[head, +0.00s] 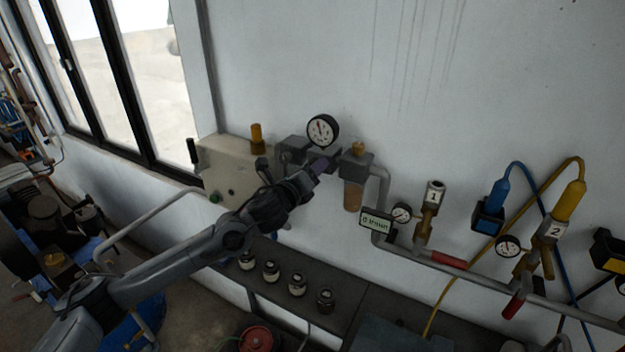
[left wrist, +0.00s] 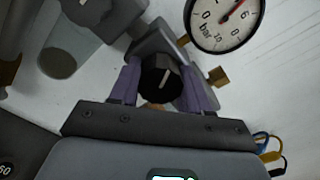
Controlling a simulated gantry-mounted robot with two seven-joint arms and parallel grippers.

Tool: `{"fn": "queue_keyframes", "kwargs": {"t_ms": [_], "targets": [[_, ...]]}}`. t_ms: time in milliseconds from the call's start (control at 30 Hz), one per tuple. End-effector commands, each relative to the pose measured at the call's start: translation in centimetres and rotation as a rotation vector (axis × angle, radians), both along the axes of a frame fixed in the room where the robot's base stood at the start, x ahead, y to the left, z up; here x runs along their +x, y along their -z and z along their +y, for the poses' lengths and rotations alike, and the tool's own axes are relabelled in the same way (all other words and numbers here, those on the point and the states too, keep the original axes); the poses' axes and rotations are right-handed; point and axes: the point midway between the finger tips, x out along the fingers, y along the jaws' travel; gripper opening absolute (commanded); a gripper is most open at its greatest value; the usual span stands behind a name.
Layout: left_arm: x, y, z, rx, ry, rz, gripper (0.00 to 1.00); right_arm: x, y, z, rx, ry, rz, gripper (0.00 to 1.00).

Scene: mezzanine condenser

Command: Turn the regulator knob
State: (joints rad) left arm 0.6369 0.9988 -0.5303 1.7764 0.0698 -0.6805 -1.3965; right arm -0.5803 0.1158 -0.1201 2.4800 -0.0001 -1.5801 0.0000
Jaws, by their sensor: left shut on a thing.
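The regulator knob (left wrist: 161,78) is black with a pale line mark on its face, in the middle of the left wrist view. My left gripper (head: 320,166) is shut on it, with one purple finger on each side of the knob in the left wrist view (left wrist: 158,88). In the head view the gripper hides the knob. A round white pressure gauge (head: 322,130) sits just above the gripper and also shows at the top right of the left wrist view (left wrist: 226,22); its needle is red. My right gripper is in neither view.
A filter with an amber bowl (head: 353,195) hangs right of the gripper. A beige box (head: 228,168) is to its left. Several small jars (head: 297,284) stand on the shelf below. A grey pipe (head: 470,277) with valves runs right, crossed by blue and yellow hoses.

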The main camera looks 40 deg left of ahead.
Motion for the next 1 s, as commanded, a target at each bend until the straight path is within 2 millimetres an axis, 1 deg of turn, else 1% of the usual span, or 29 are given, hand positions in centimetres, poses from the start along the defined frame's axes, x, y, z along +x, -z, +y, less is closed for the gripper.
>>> {"fn": "queue_keyframes", "kwargs": {"t_ms": [33,200,400,700,1000], "targets": [[0.0,0.5,0.1,0.047,-0.001,0.006,0.16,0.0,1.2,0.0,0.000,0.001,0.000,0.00],[0.0,0.5,0.0,0.195,-0.001,0.032,0.16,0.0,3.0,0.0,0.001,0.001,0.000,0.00],[0.0,0.4,0.0,0.339,-0.002,0.057,0.16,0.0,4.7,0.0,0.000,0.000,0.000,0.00],[0.0,0.2,0.0,0.468,0.000,0.081,0.16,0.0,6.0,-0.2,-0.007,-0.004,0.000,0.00],[0.0,0.1,0.0,0.501,0.000,0.088,0.16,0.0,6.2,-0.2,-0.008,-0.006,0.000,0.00]]}}
